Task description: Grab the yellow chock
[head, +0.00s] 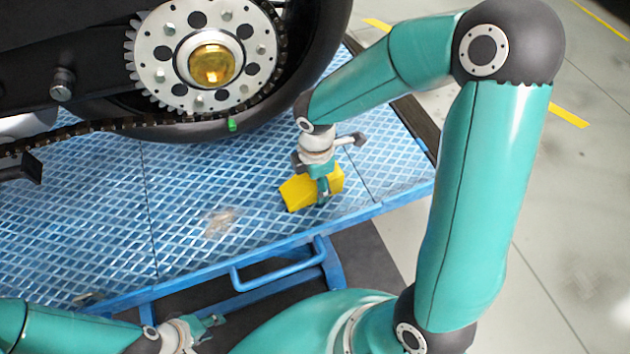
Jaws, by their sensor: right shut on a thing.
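The yellow chock (298,193) is a wedge at the right end of the blue lift platform, a little in front of the motorcycle's wheel. My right gripper (323,196) points down over it and is shut on it, with a finger across its near face. The gripper hides the middle of the chock. I cannot tell whether the chock touches the platform. My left gripper (212,322) is at the bottom left, away from the chock and in front of the platform's near edge. Its fingers are small and partly cut by my own arm, so their opening is unclear.
The motorcycle's rear wheel (318,70), sprocket (232,40) and chain (90,127) stand close behind the chock. The blue platform (190,180) is mostly bare. A blue handle bar (280,276) hangs at its near edge. Grey floor (560,190) lies to the right.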

